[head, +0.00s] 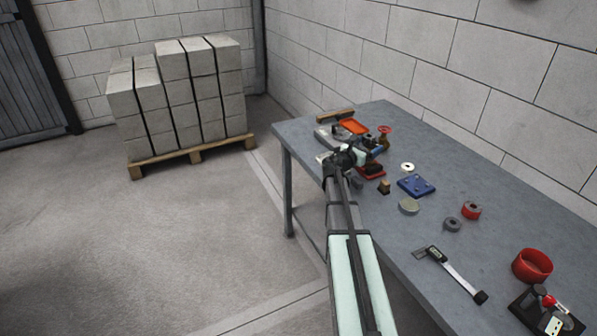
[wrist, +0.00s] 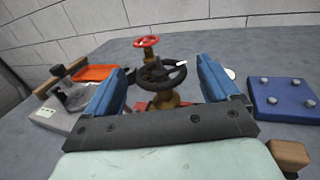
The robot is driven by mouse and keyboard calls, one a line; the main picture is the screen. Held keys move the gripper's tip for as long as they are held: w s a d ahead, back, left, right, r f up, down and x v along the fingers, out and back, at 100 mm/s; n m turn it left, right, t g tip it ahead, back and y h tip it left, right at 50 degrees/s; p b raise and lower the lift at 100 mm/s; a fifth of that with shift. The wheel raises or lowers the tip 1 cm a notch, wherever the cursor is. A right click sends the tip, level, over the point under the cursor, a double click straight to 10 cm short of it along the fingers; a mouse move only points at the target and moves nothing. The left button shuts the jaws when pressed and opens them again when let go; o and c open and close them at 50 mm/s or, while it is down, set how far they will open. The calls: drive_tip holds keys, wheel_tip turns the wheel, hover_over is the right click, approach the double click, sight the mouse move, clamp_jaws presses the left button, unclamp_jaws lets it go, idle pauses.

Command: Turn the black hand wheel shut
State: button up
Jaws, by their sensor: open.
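The black hand wheel (wrist: 161,77) sits on a brass valve body (wrist: 160,101) in the middle of the wrist view. A white mark shows on the right side of its rim. My gripper (wrist: 163,82) is open, with one blue finger on each side of the wheel in the picture. Whether the fingers are level with the wheel or short of it, I cannot tell. A red hand wheel (wrist: 146,41) stands behind the black one and also shows in the head view (head: 385,130). In the head view my gripper (head: 372,148) hides the black wheel.
An orange tray (wrist: 94,72) and a grey device lie left of the valve. A blue plate with studs (wrist: 282,97) and a wooden block (wrist: 290,153) are at the right. Nearer on the bench are red and grey rings, a caliper (head: 452,274) and a red bowl (head: 532,266).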

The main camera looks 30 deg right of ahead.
drive_tip(key=v, duration=1)
drive_tip(key=w+a+f+t+y, duration=0.1)
drive_tip(key=w+a+f+y, duration=0.2)
drive_tip(key=w+a, duration=0.3)
drive_tip(key=w+a+f+t+y, duration=0.2)
drive_tip(key=w+a+f+y, duration=0.1)
drive_tip(key=w+a+f, duration=0.3)
drive_tip(key=shift+a, duration=1.25)
drive_tip(key=shift+f, duration=0.1)
